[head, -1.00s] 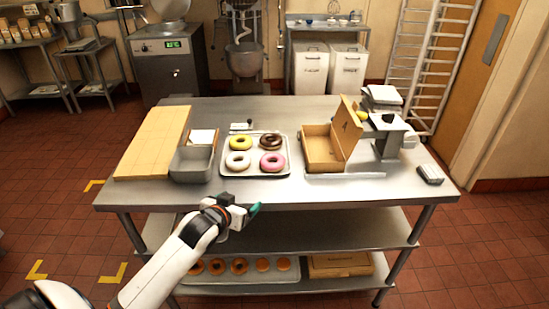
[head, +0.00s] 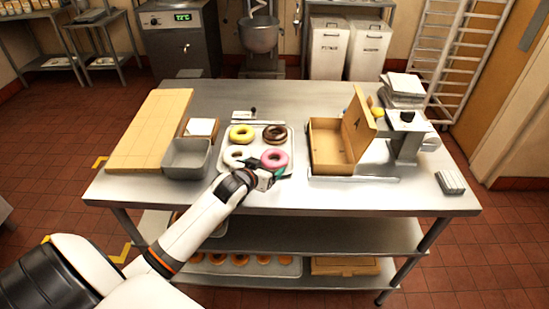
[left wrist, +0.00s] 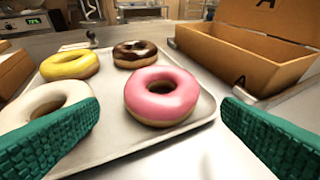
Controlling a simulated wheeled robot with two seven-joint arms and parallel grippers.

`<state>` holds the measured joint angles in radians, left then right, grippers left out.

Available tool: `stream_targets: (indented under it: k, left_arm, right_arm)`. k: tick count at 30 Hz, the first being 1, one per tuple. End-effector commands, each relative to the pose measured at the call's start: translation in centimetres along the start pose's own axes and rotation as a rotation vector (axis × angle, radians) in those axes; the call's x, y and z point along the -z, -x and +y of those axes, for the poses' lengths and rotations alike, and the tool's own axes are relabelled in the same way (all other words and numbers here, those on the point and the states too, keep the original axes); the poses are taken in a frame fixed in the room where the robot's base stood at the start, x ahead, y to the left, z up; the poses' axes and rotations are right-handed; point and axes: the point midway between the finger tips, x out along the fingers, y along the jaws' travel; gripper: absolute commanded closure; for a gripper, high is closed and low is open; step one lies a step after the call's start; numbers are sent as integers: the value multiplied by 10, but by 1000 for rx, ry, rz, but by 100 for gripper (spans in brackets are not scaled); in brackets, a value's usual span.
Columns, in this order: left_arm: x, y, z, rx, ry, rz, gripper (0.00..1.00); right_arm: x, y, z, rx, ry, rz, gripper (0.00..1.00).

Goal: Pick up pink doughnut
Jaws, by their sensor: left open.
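The pink doughnut (head: 274,158) lies at the near right of a metal tray (head: 289,135) on the steel table. In the left wrist view the pink doughnut (left wrist: 162,96) sits ahead, between the two green fingertips and beyond them. My left gripper (head: 280,176) is at the tray's near edge, just short of the doughnut; it also shows in the left wrist view (left wrist: 160,128), open and empty. A yellow doughnut (head: 242,134), a chocolate doughnut (head: 274,133) and a white doughnut (head: 236,154) share the tray. My right gripper is not in view.
An open cardboard box (head: 327,168) stands right of the tray, with a stand (head: 405,135) beyond it. A grey metal pan (head: 187,158) and a wooden board (head: 150,130) are at the left. The table's front right is mostly clear.

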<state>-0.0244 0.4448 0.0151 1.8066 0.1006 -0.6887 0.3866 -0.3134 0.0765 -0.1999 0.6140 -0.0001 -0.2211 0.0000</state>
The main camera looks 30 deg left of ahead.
Motion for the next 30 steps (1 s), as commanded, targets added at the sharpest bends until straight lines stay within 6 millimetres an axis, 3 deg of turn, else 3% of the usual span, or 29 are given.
stream_targets:
  k: [10, 17, 26, 30]
  left_arm:
    - [-6, -28, -2, 0, 1, 0, 12]
    - [-5, -55, -2, 0, 1, 0, 12]
    - [-4, -60, -2, 1, 0, -1, 12]
    - [-4, -60, -2, 1, 0, -1, 30]
  right_arm:
    - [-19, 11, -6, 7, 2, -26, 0]
    - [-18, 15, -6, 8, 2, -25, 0]
    - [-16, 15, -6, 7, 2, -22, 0]
    - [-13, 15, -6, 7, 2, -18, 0]
